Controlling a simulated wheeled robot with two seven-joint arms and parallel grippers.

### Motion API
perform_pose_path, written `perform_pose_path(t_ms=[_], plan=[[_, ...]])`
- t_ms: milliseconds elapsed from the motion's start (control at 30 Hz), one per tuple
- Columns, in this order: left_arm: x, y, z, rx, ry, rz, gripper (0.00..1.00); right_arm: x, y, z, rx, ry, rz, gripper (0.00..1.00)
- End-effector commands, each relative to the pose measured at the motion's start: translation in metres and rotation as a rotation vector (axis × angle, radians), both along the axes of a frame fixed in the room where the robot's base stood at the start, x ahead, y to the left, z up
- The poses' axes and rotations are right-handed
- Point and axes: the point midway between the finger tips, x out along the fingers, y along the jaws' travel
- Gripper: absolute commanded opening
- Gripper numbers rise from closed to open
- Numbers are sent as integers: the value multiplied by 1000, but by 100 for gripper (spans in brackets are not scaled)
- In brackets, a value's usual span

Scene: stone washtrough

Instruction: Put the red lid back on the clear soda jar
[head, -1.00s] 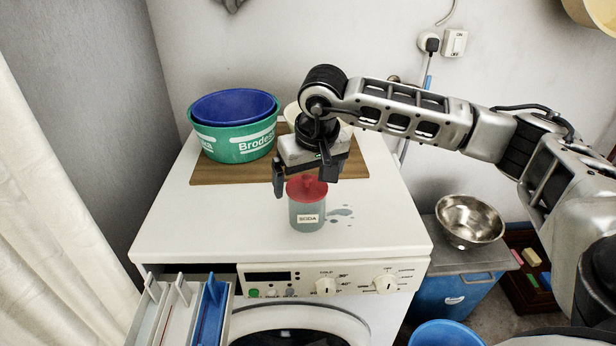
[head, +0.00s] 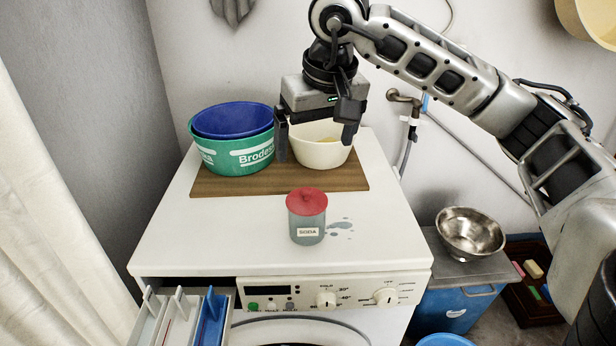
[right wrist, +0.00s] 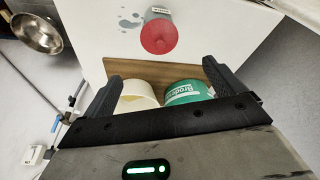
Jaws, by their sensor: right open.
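The clear soda jar (head: 307,228), with a SODA label, stands upright on the white washing machine top. The red lid (head: 306,200) sits on the jar's mouth and looks level. In the right wrist view the red lid (right wrist: 159,37) covers the end of the jar (right wrist: 158,13). My left gripper is not in view.
A wooden board (head: 235,184) at the back holds a green tub (head: 236,155), a blue basin (head: 233,120) and a cream bowl (head: 320,155). A small wet patch (head: 340,227) lies right of the jar. An open detergent drawer (head: 180,315) sticks out at front left.

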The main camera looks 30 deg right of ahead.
Motion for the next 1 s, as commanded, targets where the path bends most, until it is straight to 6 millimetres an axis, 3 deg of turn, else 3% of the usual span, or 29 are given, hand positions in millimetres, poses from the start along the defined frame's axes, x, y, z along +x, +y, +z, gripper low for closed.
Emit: perform_pose_path(t_ms=[167,267,367,433,500,600,700,800,833,933,1000], plan=[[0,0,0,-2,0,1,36,-1,13,-8,48,16,3,94],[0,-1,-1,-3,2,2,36,-5,52,-32,201,71,-3,94],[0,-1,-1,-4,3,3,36,-23,120,-62,492,211,-61,94],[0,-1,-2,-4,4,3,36,-45,175,-74,753,382,-163,94],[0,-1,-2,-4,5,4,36,-66,222,-72,1012,602,-315,94],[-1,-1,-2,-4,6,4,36,-83,268,-54,1346,999,-615,94],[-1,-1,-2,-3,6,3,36,-76,282,-36,1601,1480,-1000,94],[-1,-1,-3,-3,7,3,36,-51,266,-44,1745,2023,-1443,94],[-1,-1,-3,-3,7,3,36,-43,258,-54,-1662,-2077,1497,94],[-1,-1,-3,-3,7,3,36,-25,221,-113,-1047,-1737,1275,94],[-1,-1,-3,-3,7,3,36,-30,194,-172,-684,-1472,1073,94]])
